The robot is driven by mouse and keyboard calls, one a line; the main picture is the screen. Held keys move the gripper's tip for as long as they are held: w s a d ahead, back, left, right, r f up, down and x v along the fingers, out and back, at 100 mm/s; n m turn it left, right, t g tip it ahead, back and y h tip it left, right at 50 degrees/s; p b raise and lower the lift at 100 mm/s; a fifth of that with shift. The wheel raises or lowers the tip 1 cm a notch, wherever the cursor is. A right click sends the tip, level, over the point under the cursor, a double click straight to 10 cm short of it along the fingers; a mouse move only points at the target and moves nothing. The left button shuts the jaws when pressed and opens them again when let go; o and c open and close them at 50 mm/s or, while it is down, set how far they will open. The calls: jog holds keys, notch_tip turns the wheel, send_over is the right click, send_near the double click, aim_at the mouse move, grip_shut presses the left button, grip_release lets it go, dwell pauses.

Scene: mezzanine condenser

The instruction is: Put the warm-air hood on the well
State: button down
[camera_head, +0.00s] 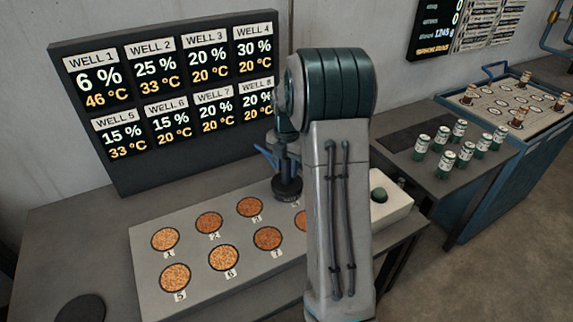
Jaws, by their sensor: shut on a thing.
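A pale tray (140,258) on the table holds round wells of orange-brown grain, labelled in two rows. Wells 1 (165,239), 2 (209,222) and 3 (249,207) form the back row. My gripper (284,158) points down and is shut on a dark round piece, apparently the warm-air hood (287,190). The hood covers the place of well 4 in the picture; whether it touches the tray I cannot tell. My arm partly hides well 8 (301,220). The board (165,100) reads 6 % and 46 °C for well 1, 30 % and 20 °C for well 4.
A dark round pad (80,308) lies at the table's front left. A white box (393,215) with a dark green round thing stands right of my arm. Several green-and-white cans (441,137) stand on the right-hand table.

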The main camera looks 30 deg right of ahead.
jog(key=shift+f, duration=0.1)
jog(key=c, duration=0.9)
grip_release()
jog(key=shift+c, duration=0.2)
